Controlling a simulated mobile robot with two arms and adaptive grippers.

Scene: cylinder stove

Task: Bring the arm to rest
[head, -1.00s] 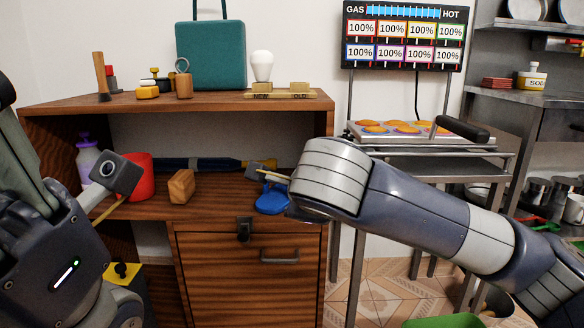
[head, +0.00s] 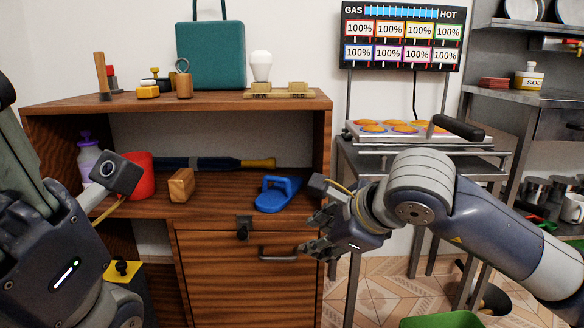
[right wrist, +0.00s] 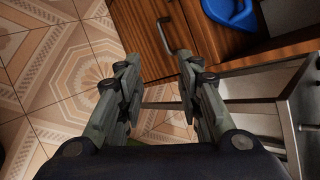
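My right gripper (head: 312,233) is in front of the right side of the wooden cabinet, near the drawer handle, with its fingers pointing left. In the right wrist view its two fingers (right wrist: 157,68) are spread, with nothing between them, above the tiled floor and beside the cabinet front. My left arm comes in at the left edge; the body of my left gripper (head: 62,272) shows large and close, but its fingers are not visible.
The cabinet (head: 225,212) holds a blue object (head: 277,195), a wooden block (head: 181,185), a red cup (head: 142,178) and a flashlight-like tool (head: 215,163). A metal stand (head: 372,162) with a muffin tray is behind my right arm. A green bin (head: 440,322) is at the bottom.

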